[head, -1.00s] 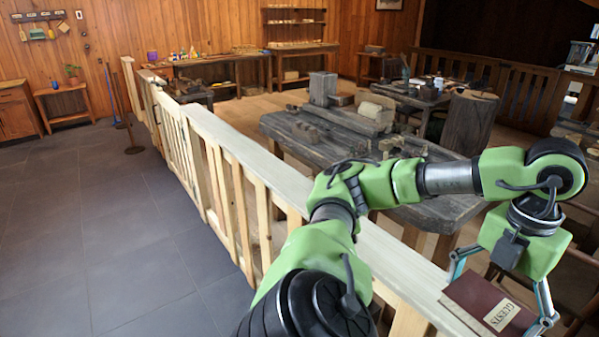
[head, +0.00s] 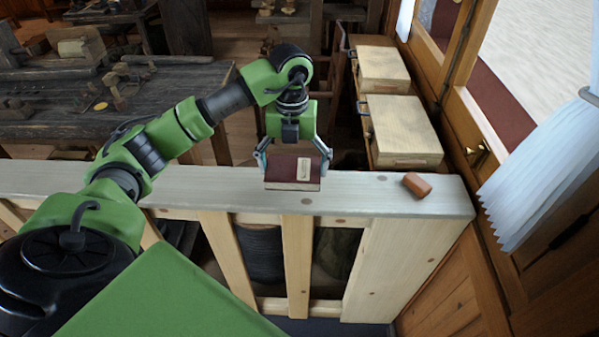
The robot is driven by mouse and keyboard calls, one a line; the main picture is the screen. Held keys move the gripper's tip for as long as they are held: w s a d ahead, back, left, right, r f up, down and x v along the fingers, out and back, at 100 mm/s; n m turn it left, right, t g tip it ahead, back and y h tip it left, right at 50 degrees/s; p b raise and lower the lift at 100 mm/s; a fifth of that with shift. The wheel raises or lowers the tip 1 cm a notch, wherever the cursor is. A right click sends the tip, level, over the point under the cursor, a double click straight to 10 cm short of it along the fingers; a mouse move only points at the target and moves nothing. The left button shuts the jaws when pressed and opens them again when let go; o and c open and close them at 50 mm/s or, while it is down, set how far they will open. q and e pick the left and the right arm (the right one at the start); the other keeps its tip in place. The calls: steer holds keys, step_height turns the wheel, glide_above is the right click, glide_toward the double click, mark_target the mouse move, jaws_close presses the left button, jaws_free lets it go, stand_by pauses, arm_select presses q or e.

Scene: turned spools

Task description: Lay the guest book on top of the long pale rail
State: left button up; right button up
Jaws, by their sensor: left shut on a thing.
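The guest book (head: 284,171) is dark red with pale page edges and a cream label. My left gripper (head: 294,159) is shut on it, with one finger at each side. The book is level, over the top of the long pale rail (head: 372,200), near its right end. I cannot tell whether its underside touches the rail or hovers just above it. The rail is pale wood with a flat top and upright posts below. My right gripper is not in view.
Pale wooden boxes (head: 402,130) stand behind the rail. A dark workbench (head: 120,105) is behind at left. A white curtain (head: 545,170) hangs at right. The rail top between book and block is bare.

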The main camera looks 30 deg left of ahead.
mark_target(300, 178)
arm_select(q)
steer(key=shift+w+d+f, duration=0.2)
steer(key=shift+w+f, duration=0.6)
steer(key=shift+f, duration=0.15)
steer(key=f+p, duration=0.2)
steer(key=f, duration=0.1)
steer(key=shift+w+f, duration=0.1)
steer(key=shift+w, duration=0.1)
steer(key=shift+f, duration=0.2)
steer(key=shift+f, duration=0.1)
